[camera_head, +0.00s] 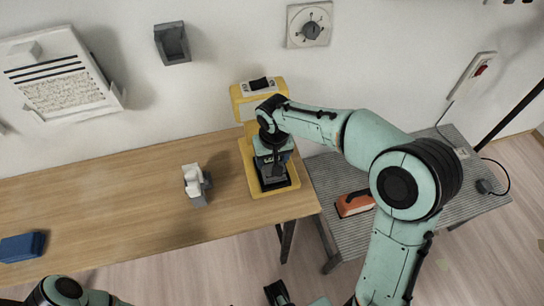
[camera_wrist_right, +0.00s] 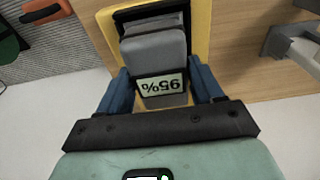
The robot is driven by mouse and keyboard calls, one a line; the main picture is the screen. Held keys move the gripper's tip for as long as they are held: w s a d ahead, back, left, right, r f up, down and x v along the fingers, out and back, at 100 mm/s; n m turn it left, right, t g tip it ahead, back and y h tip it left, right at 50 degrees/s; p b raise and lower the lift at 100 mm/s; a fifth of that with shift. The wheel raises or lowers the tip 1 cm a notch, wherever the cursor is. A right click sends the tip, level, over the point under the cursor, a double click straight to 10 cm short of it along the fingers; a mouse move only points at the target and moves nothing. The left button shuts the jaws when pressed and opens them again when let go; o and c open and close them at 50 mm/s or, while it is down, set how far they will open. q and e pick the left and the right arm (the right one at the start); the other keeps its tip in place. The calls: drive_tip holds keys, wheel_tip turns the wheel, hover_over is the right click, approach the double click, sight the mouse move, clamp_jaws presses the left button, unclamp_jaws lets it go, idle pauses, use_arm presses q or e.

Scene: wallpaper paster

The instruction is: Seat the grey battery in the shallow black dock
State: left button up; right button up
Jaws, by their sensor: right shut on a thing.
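My right gripper (camera_head: 271,163) is over the base of a yellow machine (camera_head: 293,183) on the wooden table. In the right wrist view its blue fingers (camera_wrist_right: 162,86) are shut on the sides of the grey battery (camera_wrist_right: 157,56), whose label reads 95%. The battery's far end is at the black dock (camera_wrist_right: 124,17) framed in yellow; it overlaps the dock's opening, but I cannot tell how deep it sits. In the head view my gripper largely hides the battery. My left gripper is out of view; only part of that arm shows at the lower left.
A grey stand with a white top (camera_head: 196,186) is left of the machine. A blue block (camera_head: 22,246) lies at the table's left. An orange tool (camera_head: 354,204) lies on the grey side table (camera_head: 462,197) at right. The table's middle left is clear.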

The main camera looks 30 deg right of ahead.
drive_tip(key=shift+f+b, duration=0.65)
drive_tip(key=shift+f, duration=0.25)
drive_tip(key=o, duration=1.5)
drive_tip(key=shift+r, duration=0.2)
drive_tip(key=r, duration=0.4)
drive_tip(key=s+r+p, duration=0.1)
drive_tip(key=r, duration=0.3)
drive_tip(key=r+p, duration=0.1)
drive_tip(key=r, duration=0.4)
drive_tip(key=shift+s+a, duration=0.2)
drive_tip(key=shift+s, duration=0.05)
